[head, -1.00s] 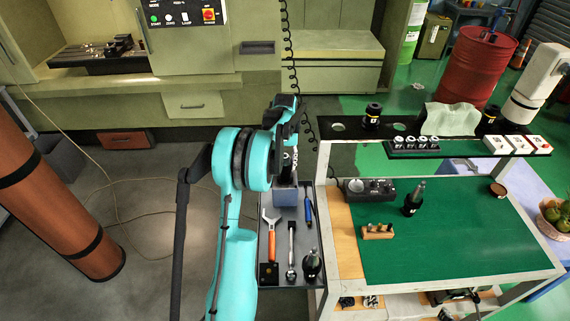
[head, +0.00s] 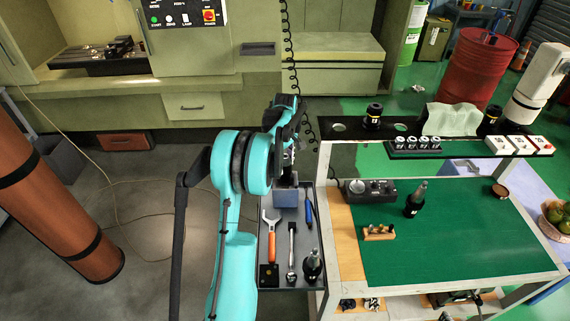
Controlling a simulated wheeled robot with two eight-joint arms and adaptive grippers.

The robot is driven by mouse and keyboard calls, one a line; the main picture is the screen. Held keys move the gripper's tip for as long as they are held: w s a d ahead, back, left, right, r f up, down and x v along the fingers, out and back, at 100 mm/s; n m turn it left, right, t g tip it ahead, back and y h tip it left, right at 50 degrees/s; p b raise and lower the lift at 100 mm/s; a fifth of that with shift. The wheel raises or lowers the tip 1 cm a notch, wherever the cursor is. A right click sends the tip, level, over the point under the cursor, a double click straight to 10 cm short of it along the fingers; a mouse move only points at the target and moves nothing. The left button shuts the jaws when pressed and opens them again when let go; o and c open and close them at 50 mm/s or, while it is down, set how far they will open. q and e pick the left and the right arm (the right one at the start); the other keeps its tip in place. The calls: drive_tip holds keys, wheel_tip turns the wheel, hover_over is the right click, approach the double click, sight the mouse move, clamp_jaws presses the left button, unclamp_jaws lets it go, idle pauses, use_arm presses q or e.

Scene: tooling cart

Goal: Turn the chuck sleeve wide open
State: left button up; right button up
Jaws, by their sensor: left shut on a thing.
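My left gripper (head: 289,158) is at the far end of the teal arm, above a blue-grey block (head: 286,198) on the dark tool tray (head: 275,225). It is shut on the chuck sleeve, a small dark part standing over the block. The arm and wrist hide most of the sleeve and the fingertips, so how far the sleeve is turned cannot be told. My right gripper is not in view.
On the tray lie an orange-handled wrench (head: 271,238), a spanner (head: 292,250), a blue tool (head: 308,208) and a dark tool holder (head: 312,265). A coiled cable (head: 289,60) hangs behind the arm.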

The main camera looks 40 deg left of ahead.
use_arm(q)
drive_tip(key=n, duration=0.4)
drive_tip(key=shift+n, duration=2.2)
drive_tip(key=o, duration=1.2)
drive_tip(key=shift+s, duration=0.1)
drive_tip(key=shift+c, duration=0.2)
drive_tip(key=shift+r, duration=0.1)
wheel_tip(320, 180, up, 12)
drive_tip(key=shift+f, duration=0.1)
